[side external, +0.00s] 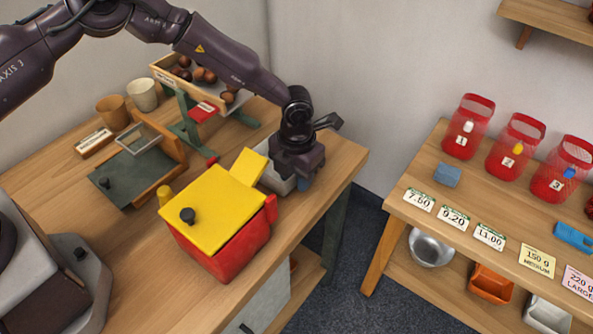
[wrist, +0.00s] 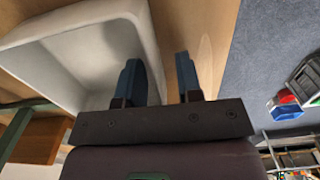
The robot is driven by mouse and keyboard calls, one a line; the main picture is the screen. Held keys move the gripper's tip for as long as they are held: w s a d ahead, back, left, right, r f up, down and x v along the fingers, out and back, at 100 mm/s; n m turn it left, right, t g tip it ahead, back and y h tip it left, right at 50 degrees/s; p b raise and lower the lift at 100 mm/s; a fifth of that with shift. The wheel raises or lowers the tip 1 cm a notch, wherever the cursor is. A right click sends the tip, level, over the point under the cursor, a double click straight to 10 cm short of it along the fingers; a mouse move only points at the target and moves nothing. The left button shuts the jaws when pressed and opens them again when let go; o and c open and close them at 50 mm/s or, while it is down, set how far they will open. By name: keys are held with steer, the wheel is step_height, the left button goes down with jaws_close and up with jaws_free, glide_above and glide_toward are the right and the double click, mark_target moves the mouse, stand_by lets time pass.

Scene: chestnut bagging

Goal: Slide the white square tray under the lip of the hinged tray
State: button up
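The white square tray (side external: 269,182) sits on the bench beyond the red box, partly hidden by my gripper and a yellow flap. In the wrist view the white tray (wrist: 75,50) fills the upper left and looks empty. My gripper (side external: 304,186) points down at the tray's right side. In the wrist view its blue fingers (wrist: 160,78) are apart, one over the tray's inside and one outside, with the wall between them and a visible gap. The hinged tray (side external: 222,92) appears to be the wooden one holding chestnuts on a green stand, left of my gripper and apart from the white tray.
A red box with a yellow lid (side external: 212,208) stands close in front of the white tray. A green board with a wooden frame (side external: 140,170) and two cups (side external: 142,95) are at the left. The bench's right edge is near my gripper. A side shelf (side external: 480,210) holds red mesh containers.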

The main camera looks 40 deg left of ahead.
jaws_close()
steer(key=shift+a, duration=0.1)
steer(key=shift+w+a, duration=0.15)
steer(key=shift+a, duration=1.15)
steer(key=shift+w+a, duration=0.15)
steer(key=shift+a, duration=1.1)
jaws_free()
step_height(320, 180, up, 13)
